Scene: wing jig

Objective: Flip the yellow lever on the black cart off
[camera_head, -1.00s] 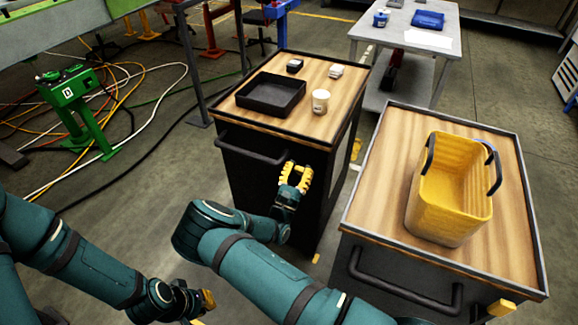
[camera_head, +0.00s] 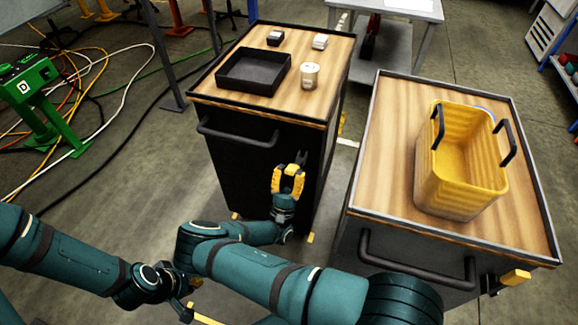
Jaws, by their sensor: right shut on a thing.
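The black cart (camera_head: 247,163) with a wooden top stands left of centre, its front handle toward me. My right gripper (camera_head: 289,178) is at the right part of the cart's front face, below the top edge. Its yellow fingers are shut on the yellow lever, which is mostly hidden between them and hard to tell from them. My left gripper (camera_head: 191,307) is low at the bottom of the view, away from the cart and partly cut off. Its opening is unclear.
A second dark cart (camera_head: 408,243) at the right carries a yellow basket (camera_head: 460,165); its own yellow lever (camera_head: 515,277) shows at its front right. On the black cart lie a black tray (camera_head: 254,72), a white cup (camera_head: 310,76) and two small boxes. Cables lie on the left floor.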

